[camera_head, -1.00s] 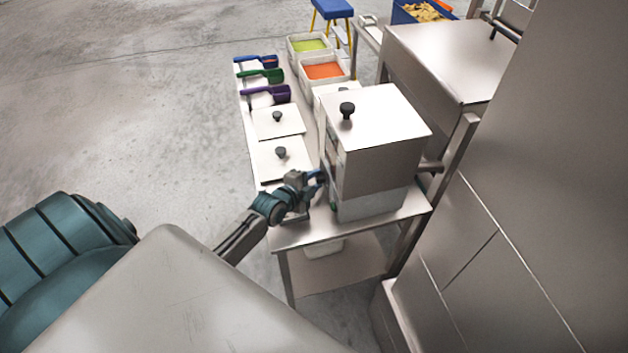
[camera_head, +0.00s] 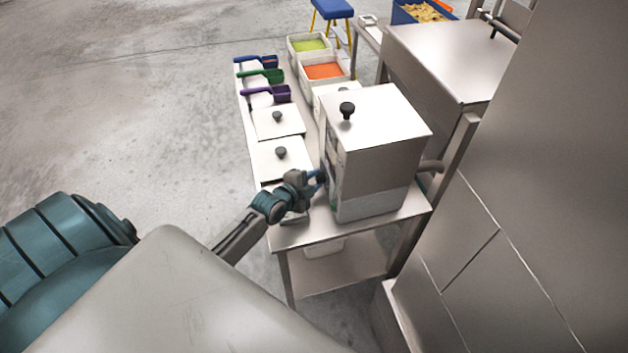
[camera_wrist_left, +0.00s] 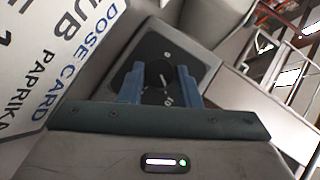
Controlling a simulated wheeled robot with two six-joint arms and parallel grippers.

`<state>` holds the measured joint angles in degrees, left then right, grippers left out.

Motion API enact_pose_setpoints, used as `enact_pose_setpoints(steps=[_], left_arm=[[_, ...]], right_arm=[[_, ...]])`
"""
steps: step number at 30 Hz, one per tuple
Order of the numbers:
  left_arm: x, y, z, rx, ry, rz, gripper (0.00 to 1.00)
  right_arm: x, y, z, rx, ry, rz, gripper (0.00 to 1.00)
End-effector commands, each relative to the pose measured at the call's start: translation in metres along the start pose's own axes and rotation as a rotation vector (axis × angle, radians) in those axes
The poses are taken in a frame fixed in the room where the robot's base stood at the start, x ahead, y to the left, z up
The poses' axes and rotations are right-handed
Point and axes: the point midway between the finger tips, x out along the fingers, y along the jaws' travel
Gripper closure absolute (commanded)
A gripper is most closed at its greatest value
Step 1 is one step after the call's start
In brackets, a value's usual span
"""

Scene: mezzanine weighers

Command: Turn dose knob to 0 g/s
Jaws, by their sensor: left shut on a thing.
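The dose knob (camera_wrist_left: 158,76) is dark with a pale pointer line, on a dark dial plate (camera_wrist_left: 170,50) with small white marks. In the left wrist view it sits between the two blue fingers of my left gripper (camera_wrist_left: 159,88), which is shut on it. The marks are too small and partly covered to read the setting surely. In the head view my left gripper (camera_head: 319,178) is at the left face of the steel dosing box (camera_head: 380,150); the knob is hidden there. My right gripper is not in view.
A white dose card (camera_wrist_left: 60,50) with lettering is close to the left of the gripper. The box stands on a steel table (camera_head: 300,236). Lidded bins (camera_head: 295,163), colored scoops (camera_head: 262,76) and an orange-filled bin (camera_head: 325,72) stand behind. Floor at left is clear.

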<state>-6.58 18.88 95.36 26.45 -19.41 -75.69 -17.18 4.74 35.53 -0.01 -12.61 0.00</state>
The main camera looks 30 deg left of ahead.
Motion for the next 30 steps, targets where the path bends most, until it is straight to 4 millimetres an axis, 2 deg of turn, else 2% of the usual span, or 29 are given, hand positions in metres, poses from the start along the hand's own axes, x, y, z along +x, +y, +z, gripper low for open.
enact_pose_setpoints(steps=[26, 27, 29, 30], left_arm=[[-0.0002, 0.0012, 0.0006, 0.0, -0.001, 0.002, 0.93], [-0.0002, 0.0012, 0.0006, 0.0, -0.001, 0.002, 0.62], [-0.0001, 0.001, 0.0005, 0.0, -0.001, 0.002, 0.5], [-0.0001, 0.001, 0.0005, 0.0, -0.001, 0.002, 0.48]], right_arm=[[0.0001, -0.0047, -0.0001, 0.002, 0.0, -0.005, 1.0], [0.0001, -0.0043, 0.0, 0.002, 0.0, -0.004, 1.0], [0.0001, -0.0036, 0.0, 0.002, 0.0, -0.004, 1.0], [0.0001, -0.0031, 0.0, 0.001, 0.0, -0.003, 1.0]])
